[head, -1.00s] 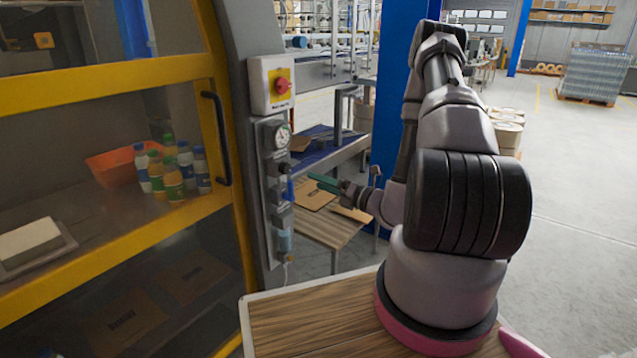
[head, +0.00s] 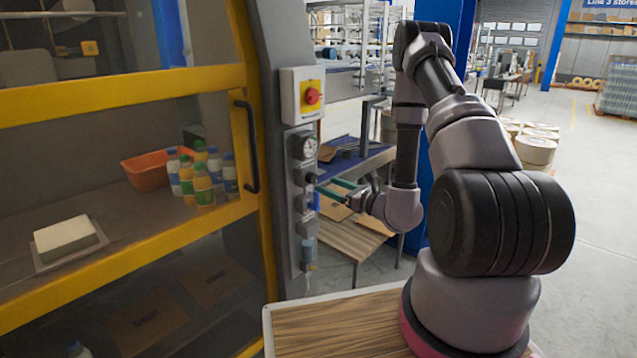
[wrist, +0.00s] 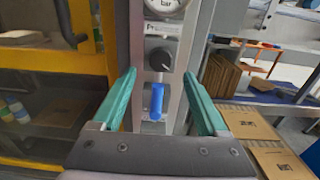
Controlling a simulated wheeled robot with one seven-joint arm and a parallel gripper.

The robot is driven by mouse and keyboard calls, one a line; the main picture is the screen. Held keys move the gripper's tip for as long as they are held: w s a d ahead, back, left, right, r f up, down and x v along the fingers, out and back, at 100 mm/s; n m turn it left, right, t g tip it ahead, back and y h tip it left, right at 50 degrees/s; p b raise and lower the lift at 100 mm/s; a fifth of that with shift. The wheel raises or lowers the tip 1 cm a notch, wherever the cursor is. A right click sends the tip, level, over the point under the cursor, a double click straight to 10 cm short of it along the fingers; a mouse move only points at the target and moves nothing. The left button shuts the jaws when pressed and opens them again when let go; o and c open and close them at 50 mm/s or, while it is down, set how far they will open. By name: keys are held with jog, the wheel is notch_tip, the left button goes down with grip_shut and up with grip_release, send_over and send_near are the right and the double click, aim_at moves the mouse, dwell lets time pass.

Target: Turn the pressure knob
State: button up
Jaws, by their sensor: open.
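The pressure knob (wrist: 160,59) is a dark round knob with a white mark, just below the round bar gauge (wrist: 163,6) on a grey panel. In the head view the knob (head: 310,179) is small and sits under the gauge (head: 306,146). My gripper (wrist: 157,83) is open, with its two green fingers pointing at the panel on either side of the knob's line. The knob shows between the fingertips and slightly above them; nothing is held. A blue lever (wrist: 156,100) stands below the knob, between the fingers. Whether the fingertips reach the knob's depth I cannot tell.
A yellow-framed machine door with a black handle (head: 247,146) is left of the panel. A wooden table (head: 350,236) with cardboard stands behind my gripper.

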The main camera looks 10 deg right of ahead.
aim_at(315, 180)
jog(key=x, duration=0.5)
jog(key=shift+w+a, duration=0.1)
grip_shut()
